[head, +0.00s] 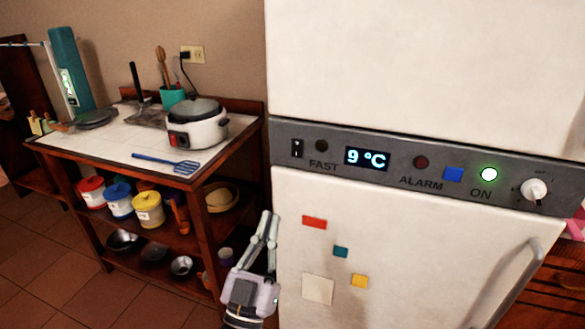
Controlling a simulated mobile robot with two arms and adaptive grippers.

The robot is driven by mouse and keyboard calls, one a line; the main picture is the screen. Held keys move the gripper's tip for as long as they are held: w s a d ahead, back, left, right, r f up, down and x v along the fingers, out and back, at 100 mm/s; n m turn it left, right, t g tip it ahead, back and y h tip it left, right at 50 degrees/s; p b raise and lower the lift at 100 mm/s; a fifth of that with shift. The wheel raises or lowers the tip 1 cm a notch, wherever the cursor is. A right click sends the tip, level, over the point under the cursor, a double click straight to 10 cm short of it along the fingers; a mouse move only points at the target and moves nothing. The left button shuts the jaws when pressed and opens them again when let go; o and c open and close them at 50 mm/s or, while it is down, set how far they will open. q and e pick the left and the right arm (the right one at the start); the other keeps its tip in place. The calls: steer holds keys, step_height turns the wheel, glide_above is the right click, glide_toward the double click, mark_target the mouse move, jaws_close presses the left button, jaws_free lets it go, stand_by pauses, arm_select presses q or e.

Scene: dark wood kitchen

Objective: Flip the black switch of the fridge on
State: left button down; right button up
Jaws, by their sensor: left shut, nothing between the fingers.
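The white fridge (420,60) fills the right half of the head view, with a dark grey control panel (395,145) across it. The small black switch (297,148) is at the panel's left end, beside a dark round lamp (321,146) over the word FAST. Which way the switch is tipped is too small to tell. My left gripper (270,214) points up, below the switch and a little to its left, by the fridge door's left edge. It is shut and empty, and appears apart from the switch. My right gripper is not in view.
The panel also has a 9 °C display (367,157), red ALARM lamp (421,162), blue button (453,174), lit green ON lamp (489,174) and white knob (534,189). A wooden shelf table (235,160) with a rice cooker (197,129) stands left of the fridge.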

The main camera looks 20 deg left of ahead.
arm_select(q)
steer(key=p, duration=0.3)
glide_toward(300, 142)
step_height(300, 142, up, 3)
steer(key=w, duration=0.3)
steer(key=shift+w, duration=0.4)
